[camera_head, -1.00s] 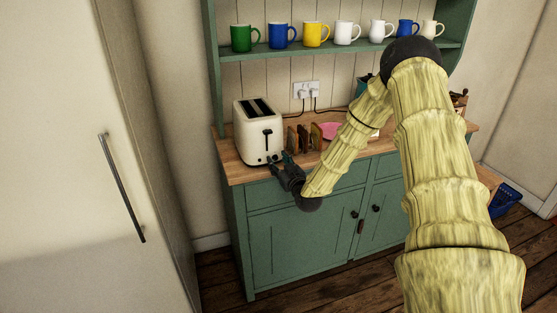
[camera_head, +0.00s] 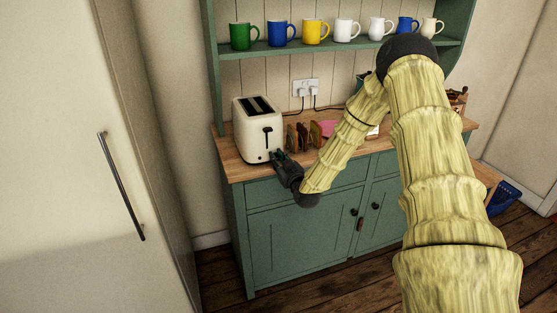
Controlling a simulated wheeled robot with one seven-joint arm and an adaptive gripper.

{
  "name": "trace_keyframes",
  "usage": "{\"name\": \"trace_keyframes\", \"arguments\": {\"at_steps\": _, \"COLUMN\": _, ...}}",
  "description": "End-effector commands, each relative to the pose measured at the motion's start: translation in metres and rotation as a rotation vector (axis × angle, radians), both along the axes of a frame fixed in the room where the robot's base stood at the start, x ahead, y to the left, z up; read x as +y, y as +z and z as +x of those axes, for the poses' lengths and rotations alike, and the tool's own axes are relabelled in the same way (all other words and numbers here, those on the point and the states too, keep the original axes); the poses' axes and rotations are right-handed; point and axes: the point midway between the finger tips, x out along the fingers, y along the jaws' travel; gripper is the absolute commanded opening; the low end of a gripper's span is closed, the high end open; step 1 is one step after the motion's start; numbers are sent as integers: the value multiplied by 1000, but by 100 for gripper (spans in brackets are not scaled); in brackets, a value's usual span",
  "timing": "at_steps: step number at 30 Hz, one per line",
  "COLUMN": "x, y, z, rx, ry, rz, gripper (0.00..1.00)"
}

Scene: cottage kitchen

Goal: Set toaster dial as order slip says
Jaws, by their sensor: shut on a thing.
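The cream toaster (camera_head: 252,118) stands on the left of the wooden counter, with two dark slots on top and a dark lever (camera_head: 267,137) on its front. My gripper (camera_head: 274,156) is at the lower right of the toaster's front, its fingers shut on the toaster dial. The fingers hide the dial, so its setting cannot be read. A pink flat thing (camera_head: 328,126) lies on the counter near the rack, and a small white patch (camera_head: 374,130) shows beside my arm. I cannot tell which is the order slip, and no writing is legible.
A rack with brown slices (camera_head: 303,137) stands just right of the toaster. Several mugs line the shelf (camera_head: 340,52) above. Two plugs sit in a wall socket (camera_head: 306,88). The green cupboard (camera_head: 300,235) is below the counter, and a white fridge-like door (camera_head: 70,160) is at left.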

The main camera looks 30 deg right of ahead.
Motion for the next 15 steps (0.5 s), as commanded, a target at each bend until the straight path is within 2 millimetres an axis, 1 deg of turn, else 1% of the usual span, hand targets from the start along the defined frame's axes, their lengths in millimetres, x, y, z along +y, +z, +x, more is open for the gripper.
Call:
{"name": "trace_keyframes", "arguments": {"at_steps": 8, "x": 4, "y": 0, "z": 1, "rx": 30, "ry": 6, "rz": -124, "gripper": 0}}
{"name": "trace_keyframes", "arguments": {"at_steps": 15, "x": 5, "y": 0, "z": 2, "rx": 72, "ry": 9, "rz": -308, "gripper": 0}}
